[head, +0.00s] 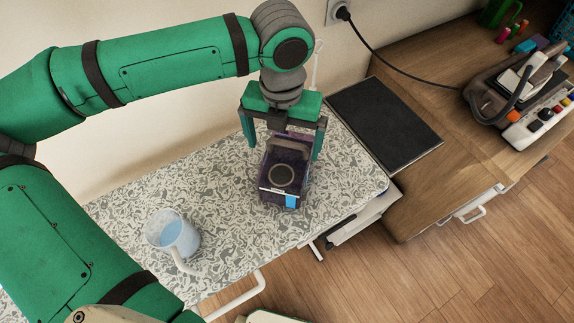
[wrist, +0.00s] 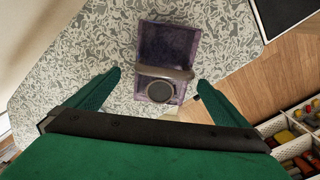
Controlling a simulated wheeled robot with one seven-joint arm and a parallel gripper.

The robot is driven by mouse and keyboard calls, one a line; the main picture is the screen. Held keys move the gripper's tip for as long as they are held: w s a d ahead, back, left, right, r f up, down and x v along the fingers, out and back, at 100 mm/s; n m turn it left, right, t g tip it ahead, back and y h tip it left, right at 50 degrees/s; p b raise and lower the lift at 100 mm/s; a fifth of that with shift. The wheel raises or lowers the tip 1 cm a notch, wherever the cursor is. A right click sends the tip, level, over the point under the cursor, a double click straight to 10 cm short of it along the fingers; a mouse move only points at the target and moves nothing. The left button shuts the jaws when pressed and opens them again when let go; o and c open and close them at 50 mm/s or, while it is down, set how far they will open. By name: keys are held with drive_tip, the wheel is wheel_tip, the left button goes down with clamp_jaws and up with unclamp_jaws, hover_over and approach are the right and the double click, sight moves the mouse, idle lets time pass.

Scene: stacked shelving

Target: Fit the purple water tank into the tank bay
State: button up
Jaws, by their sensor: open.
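The purple water tank (head: 285,167) is a dark, see-through box with a round cap on its near face and a small blue patch at a lower corner. It sits on the patterned grey-white counter. My gripper (head: 283,140) is above and around it, open, with one finger on each side. In the wrist view the tank (wrist: 166,48) lies ahead between the two fingertips (wrist: 160,82), with gaps on both sides and a band across it. I cannot make out the tank bay for certain; a machine (head: 527,90) with a hose and coloured knobs stands on the wooden cabinet at right.
A clear jug of bluish liquid (head: 172,235) stands on the counter at left. A flat black panel (head: 383,122) lies right of the tank. A cable runs from the wall socket (head: 338,12). Small coloured items sit at the upper right. The counter around the tank is clear.

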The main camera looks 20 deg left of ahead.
sight(287, 156)
drive_tip(key=shift+w+d+f, duration=0.15)
drive_tip(key=shift+f, duration=1.15)
drive_tip(key=shift+w+d+f, duration=0.15)
drive_tip(key=shift+f, duration=1.1)
drive_tip(key=c, duration=1.9)
drive_tip(key=shift+c, duration=0.5)
drive_tip(key=shift+r, duration=0.2)
